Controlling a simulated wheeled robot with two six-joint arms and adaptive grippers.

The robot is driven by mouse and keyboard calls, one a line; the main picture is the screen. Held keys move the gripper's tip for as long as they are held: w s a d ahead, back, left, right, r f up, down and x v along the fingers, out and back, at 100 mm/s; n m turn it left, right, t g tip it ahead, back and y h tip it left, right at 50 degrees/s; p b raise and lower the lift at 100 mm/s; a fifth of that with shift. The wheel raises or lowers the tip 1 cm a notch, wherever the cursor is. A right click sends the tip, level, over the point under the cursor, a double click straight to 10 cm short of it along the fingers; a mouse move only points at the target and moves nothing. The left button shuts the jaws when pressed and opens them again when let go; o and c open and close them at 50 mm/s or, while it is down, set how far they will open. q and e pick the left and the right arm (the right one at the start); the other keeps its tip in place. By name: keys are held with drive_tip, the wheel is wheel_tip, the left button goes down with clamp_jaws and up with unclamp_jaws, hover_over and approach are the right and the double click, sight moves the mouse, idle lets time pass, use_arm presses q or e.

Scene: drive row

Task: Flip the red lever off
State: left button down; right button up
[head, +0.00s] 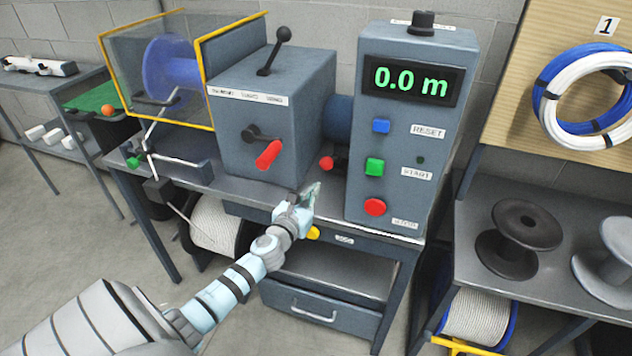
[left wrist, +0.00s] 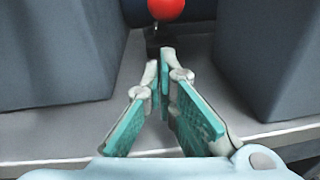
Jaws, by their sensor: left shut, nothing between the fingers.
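A lever with a red ball knob (head: 326,163) stands low in the gap between the two grey cabinets. Its red ball also shows at the top of the left wrist view (left wrist: 166,8), above a dark base. Another handle with a red grip (head: 268,154) sticks out of the front of the left cabinet. My left gripper (head: 312,189) is shut and empty at the bench's front edge, just in front of and below the ball knob. In the left wrist view its fingertips (left wrist: 160,62) point toward the knob's base, apart from the ball. My right gripper is not in view.
The left cabinet (head: 255,110) and the control box (head: 400,140), with a 0.0 m display (head: 412,81) and several buttons, flank the gap. A clear guard (head: 135,65) encloses a blue reel (head: 170,68). Spools (head: 518,235) stand on a bench at the right.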

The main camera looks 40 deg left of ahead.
sight(332, 160)
use_arm(q)
drive_tip(key=shift+w+a+r+p, duration=0.15)
drive_tip(key=shift+w+r+p, duration=0.3)
drive_tip(key=shift+w+r, duration=0.6)
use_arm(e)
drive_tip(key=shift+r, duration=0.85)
